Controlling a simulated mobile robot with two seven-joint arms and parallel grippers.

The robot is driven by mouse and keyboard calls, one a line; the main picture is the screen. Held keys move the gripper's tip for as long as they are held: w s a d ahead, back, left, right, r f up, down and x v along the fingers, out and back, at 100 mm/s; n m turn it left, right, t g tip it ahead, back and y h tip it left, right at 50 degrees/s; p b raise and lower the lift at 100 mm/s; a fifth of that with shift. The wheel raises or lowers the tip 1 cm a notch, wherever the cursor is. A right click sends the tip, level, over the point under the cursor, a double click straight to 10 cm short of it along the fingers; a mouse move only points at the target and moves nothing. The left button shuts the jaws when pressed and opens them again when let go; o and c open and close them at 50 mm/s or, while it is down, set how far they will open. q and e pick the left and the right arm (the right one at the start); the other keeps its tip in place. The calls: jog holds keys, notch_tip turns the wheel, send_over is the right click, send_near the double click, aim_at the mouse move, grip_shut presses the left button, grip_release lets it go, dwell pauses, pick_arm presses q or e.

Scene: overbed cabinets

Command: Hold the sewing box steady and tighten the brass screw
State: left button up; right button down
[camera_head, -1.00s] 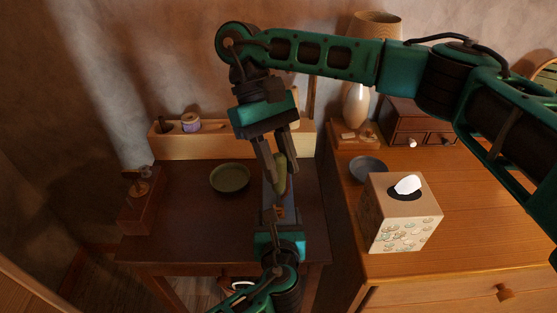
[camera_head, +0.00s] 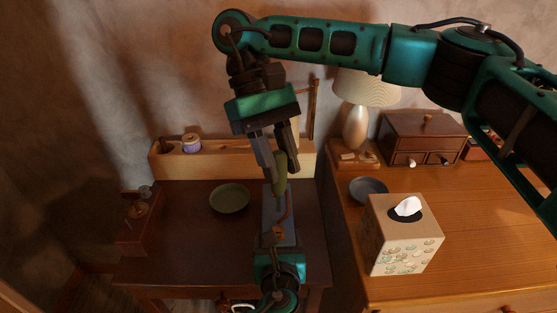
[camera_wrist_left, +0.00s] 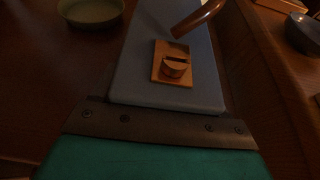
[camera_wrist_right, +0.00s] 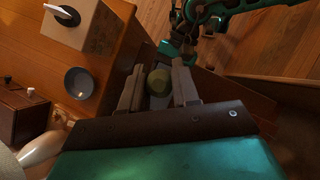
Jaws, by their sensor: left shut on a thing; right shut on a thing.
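The sewing box (camera_head: 270,212) is a blue-grey box with a curved brown handle, on the dark table. Its brass plate and slotted brass screw (camera_wrist_left: 174,66) show in the left wrist view; the screw head stands proud of the plate. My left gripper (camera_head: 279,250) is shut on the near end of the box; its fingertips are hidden. My right gripper (camera_head: 277,160) is shut on an olive-green handle (camera_head: 280,172), apparently a screwdriver's, above the far part of the box. The handle's rounded end shows between the fingers in the right wrist view (camera_wrist_right: 159,82). Its lower tip is not clear.
A green dish (camera_head: 229,198) lies left of the box, and a wooden stand (camera_head: 137,228) is at the table's left edge. A shelf with a spool (camera_head: 191,143) runs behind. A tissue box (camera_head: 403,235), grey bowl (camera_head: 368,189) and lamp (camera_head: 357,125) stand on the dresser at right.

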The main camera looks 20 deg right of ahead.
jog(key=c, duration=1.4)
grip_release()
jog(key=shift+c, duration=0.2)
grip_shut()
pick_arm(q)
jog(key=o, duration=1.1)
jog(key=shift+s, duration=0.1)
